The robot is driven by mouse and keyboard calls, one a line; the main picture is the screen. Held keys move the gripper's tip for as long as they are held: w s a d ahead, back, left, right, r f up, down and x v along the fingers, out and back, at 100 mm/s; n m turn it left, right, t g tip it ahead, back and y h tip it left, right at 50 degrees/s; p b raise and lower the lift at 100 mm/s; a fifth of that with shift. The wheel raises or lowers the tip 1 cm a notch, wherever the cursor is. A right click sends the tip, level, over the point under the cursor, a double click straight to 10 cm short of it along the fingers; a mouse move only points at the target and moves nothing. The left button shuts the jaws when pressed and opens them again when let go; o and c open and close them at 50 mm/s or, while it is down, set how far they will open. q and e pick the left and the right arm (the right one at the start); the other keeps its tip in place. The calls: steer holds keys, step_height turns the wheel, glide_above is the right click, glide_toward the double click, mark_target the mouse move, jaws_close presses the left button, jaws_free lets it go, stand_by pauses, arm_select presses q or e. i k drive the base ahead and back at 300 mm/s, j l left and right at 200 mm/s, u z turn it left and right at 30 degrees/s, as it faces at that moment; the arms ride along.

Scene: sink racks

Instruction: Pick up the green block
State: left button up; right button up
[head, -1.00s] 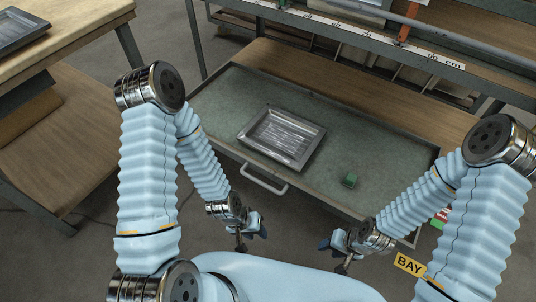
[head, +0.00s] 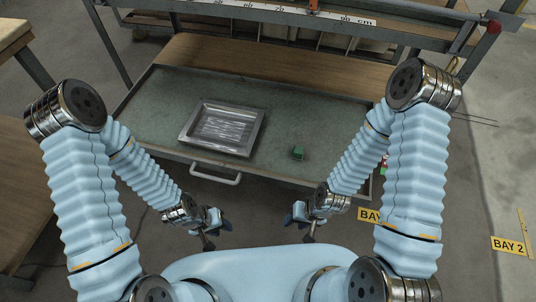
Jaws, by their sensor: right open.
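The small green block (head: 298,153) lies on the green surface of the pulled-out drawer (head: 330,125), near its front right part. It is to the right of a grey metal tray (head: 186,135). My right gripper (head: 303,222) is open and empty, in front of the drawer's front edge and nearer to me than the block. It does not touch the block. My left gripper (head: 212,228) hangs in front of the drawer, left of the right one and below the drawer handle. Its jaws are too small and dark to tell open from shut.
The drawer handle (head: 217,179) juts out from the drawer front. A wooden shelf (head: 290,66) and a ruler strip (head: 280,9) lie behind the drawer. Another wooden bench (head: 18,185) stands at the left. Floor at the right is open, with yellow bay signs (head: 508,245).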

mark_target(298, 152)
steer(key=k+l, duration=0.2)
steer(key=k, duration=0.35)
steer(key=k+l, duration=0.2)
steer(key=k, duration=0.3)
